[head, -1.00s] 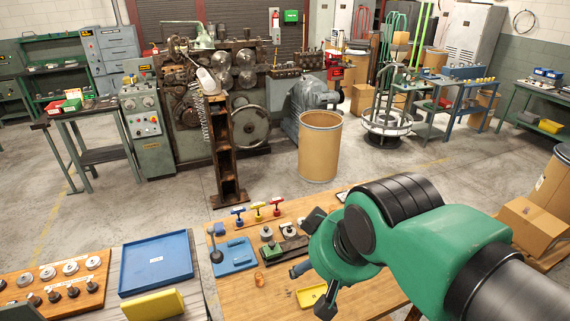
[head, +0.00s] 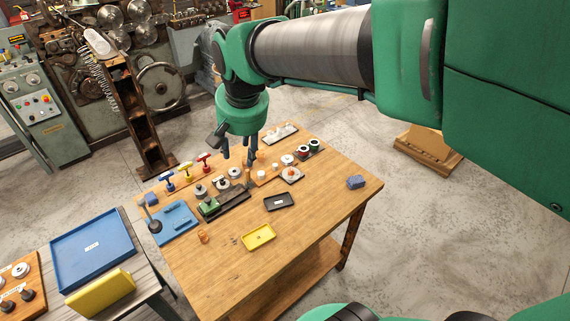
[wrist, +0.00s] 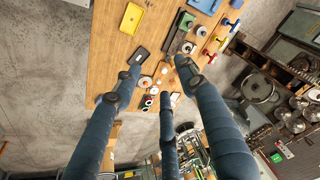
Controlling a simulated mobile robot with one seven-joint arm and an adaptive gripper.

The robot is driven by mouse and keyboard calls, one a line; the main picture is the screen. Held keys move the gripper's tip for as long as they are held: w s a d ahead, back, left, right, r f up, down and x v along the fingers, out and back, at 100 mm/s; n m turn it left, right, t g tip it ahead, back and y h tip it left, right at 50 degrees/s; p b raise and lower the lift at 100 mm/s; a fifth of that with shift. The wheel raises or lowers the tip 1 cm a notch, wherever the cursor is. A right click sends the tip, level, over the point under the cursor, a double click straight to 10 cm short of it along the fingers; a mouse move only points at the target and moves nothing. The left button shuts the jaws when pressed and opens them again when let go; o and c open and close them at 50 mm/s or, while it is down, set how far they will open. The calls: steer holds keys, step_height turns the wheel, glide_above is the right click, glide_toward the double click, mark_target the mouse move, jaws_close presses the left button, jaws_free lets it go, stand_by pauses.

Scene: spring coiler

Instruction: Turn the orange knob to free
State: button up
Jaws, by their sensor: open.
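A small plate with an orange-red dial (head: 291,174) lies on the wooden table near its far right part; it may be the orange knob, but it is too small to read its setting. A separate small orange piece (head: 203,237) stands on the near left part of the table. My gripper (head: 243,158) points down above the far part of the table, left of the plate. Its three fingers are spread, with nothing between them.
Red, yellow and blue T-handles (head: 187,171) stand at the table's back left. A yellow tray (head: 258,237), a black tray (head: 279,201) and a blue block (head: 355,182) lie on the wooden table (head: 310,228). Its near right part is clear. A blue tray (head: 92,250) is on the left bench.

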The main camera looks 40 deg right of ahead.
steer(key=w+d+f+m+g, duration=0.1)
steer(key=w+d+f+m, duration=0.2)
steer(key=w+d, duration=0.45)
steer(key=m+g+p, duration=0.2)
steer(key=m+g, duration=0.1)
steer(key=m, duration=0.5)
glide_above(291, 168)
step_height(291, 168, down, 25)
steer(key=shift+w+r+y, duration=0.2)
steer(key=shift+w+y, duration=0.15)
steer(key=shift+y, duration=0.05)
steer(key=shift+f, duration=0.1)
steer(key=f, duration=0.9)
steer(key=f+b, duration=0.1)
steer(key=f, duration=0.3)
steer(key=shift+s+f, duration=0.3)
steer(key=shift+s, duration=0.05)
